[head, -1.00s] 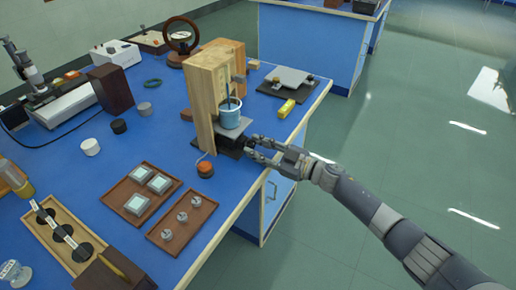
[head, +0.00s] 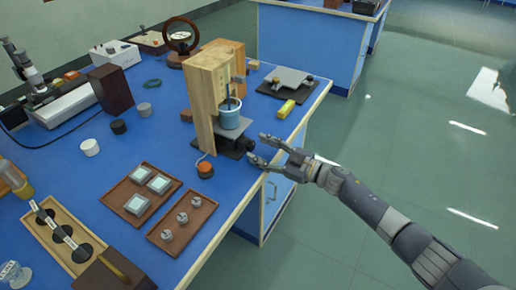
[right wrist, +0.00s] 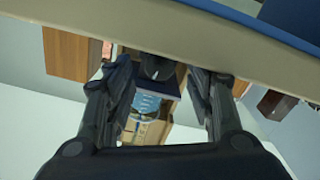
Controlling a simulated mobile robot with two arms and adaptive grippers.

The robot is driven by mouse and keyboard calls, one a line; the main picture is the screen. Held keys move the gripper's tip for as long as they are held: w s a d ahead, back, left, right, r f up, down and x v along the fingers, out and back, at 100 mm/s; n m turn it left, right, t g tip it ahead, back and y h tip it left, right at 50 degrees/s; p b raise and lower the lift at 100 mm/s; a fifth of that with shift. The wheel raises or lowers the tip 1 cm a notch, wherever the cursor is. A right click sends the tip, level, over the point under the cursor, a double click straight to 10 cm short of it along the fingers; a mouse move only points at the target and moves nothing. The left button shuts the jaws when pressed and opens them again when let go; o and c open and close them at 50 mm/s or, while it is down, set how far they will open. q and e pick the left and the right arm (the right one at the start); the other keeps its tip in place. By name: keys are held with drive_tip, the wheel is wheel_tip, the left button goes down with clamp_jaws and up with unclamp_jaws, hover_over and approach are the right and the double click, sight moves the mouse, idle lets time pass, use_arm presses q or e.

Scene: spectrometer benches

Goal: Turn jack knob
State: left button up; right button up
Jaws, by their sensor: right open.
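The jack (head: 231,137) stands inside the wooden frame near the table's front edge, with a light plate on top. A blue cup (head: 230,115) rests on that plate. The dark jack knob (head: 248,144) sticks out toward the right. It also shows in the right wrist view (right wrist: 157,67), between and beyond the fingertips. My right gripper (head: 259,148) is open, just right of the knob, with its fingers pointing at it. In the right wrist view the open fingers (right wrist: 162,75) stand on both sides of the knob, apart from it. My left gripper is not in view.
The wooden frame (head: 203,92) rises around the jack. Trays (head: 181,234) with small parts lie at the front left. A yellow block (head: 286,109) lies to the right. Beyond the table edge is open floor.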

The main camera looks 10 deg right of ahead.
drive_tip(key=v, duration=1)
drive_tip(key=shift+d, duration=0.15)
drive_tip(key=shift+s, duration=0.1)
